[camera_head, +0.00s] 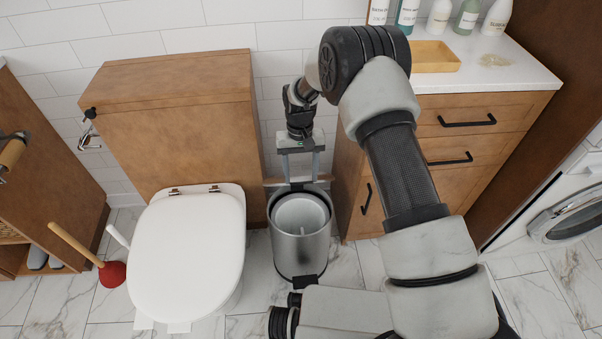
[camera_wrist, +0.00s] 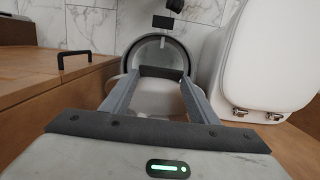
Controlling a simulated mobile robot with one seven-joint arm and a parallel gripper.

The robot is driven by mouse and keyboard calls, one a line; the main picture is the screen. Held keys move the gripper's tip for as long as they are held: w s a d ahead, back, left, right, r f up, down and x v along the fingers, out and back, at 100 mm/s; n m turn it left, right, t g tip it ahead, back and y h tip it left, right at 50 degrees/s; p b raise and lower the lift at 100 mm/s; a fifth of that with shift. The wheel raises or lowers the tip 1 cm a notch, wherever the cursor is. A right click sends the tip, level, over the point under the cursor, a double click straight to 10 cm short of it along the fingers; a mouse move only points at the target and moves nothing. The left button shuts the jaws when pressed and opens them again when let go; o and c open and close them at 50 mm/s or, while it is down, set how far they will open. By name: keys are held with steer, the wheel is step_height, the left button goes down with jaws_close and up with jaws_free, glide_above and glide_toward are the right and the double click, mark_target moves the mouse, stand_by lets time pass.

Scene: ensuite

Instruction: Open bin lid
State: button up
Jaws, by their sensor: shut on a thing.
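The bin (camera_head: 300,251) is a brushed-metal cylinder on the floor between the toilet and the wooden cabinet. Its top is uncovered, and a pale inner bucket (camera_head: 300,214) shows inside the rim. The bin's round rim also shows in the wrist view (camera_wrist: 188,54). My gripper (camera_head: 302,181) points down at the bin's rear rim. In the wrist view my gripper (camera_wrist: 162,72) has its fingers over the bin, with a dark piece between their tips. It is shut on what seems to be the lid's edge; the lid itself is not clearly distinguishable.
The white toilet (camera_head: 190,245) stands close on the bin's left. The wooden cabinet (camera_head: 350,190) with black handles is close on its right. A red plunger (camera_head: 112,274) is left of the toilet.

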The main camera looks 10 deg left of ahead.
steer(key=shift+w, duration=0.15)
stand_by(0.3)
steer(key=o, duration=1.5)
steer(key=shift+f, duration=0.1)
step_height(320, 180, up, 17)
steer(key=w+p, duration=0.2)
steer(key=p, duration=0.1)
steer(key=shift+a+p, duration=0.3)
steer(key=shift+p, duration=0.05)
steer(key=shift+r, duration=0.25)
